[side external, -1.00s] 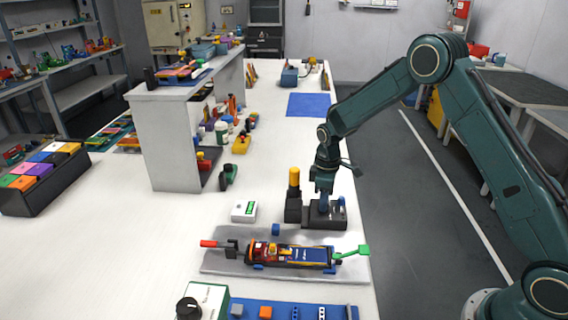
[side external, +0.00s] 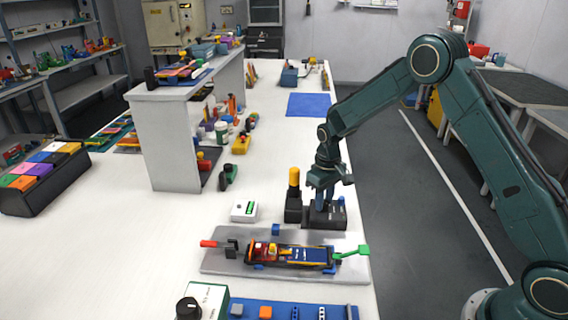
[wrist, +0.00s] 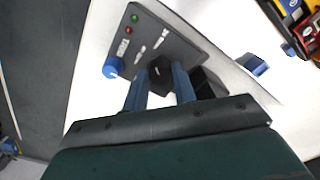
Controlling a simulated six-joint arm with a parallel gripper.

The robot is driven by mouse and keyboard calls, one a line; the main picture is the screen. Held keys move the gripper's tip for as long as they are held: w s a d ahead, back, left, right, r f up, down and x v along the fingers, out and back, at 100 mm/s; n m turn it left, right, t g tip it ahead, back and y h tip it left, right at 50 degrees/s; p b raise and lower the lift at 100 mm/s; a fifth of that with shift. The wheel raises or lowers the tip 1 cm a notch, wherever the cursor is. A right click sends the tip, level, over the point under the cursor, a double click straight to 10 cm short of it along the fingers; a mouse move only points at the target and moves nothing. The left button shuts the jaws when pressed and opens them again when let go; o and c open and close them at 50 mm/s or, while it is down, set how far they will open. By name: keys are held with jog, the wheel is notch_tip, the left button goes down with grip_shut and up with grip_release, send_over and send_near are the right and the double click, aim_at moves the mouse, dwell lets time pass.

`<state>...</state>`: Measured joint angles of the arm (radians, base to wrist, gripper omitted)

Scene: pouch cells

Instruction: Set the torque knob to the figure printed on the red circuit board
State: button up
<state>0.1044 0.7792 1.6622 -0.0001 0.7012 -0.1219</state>
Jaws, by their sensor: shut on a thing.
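My gripper (side external: 321,203) points down onto a dark control box (side external: 338,217) on the white bench. In the wrist view its blue fingers (wrist: 160,80) are shut on a black faceted knob (wrist: 159,66) on this box (wrist: 190,47).
The fixture plate (side external: 220,263) lies in front, and a white box with a black knob (side external: 207,297) is nearer.

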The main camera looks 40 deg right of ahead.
jog(key=shift+m, duration=1.4)
jog(key=o, duration=1)
jog(key=shift+r, duration=0.1)
notch_tip(320, 180, up, 14)
